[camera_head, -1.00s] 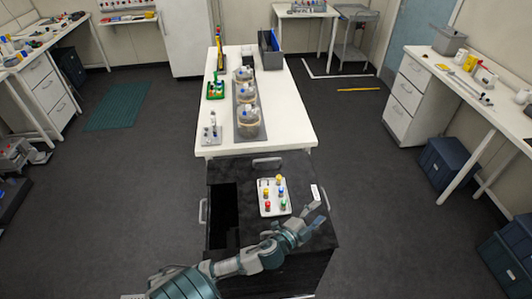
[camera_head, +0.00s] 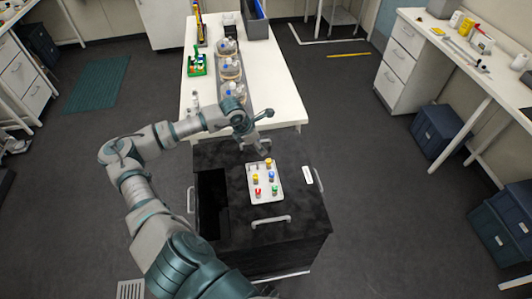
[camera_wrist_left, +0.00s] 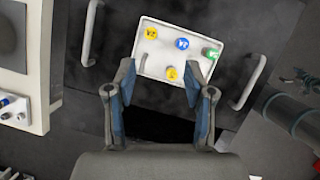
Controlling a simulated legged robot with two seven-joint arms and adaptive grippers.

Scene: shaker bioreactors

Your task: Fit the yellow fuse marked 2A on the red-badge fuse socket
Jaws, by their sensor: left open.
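My right gripper is out of view. No red-badge socket can be made out.
The white table (camera_head: 275,88) stands beyond the cabinet (camera_head: 225,155), with glass vessels in a grey rack and a green rack (camera_head: 197,66). A small plate with blue parts (camera_wrist_left: 14,108) is on the table. The cabinet has a dark opening (camera_head: 212,200) left of the tray and several handles.

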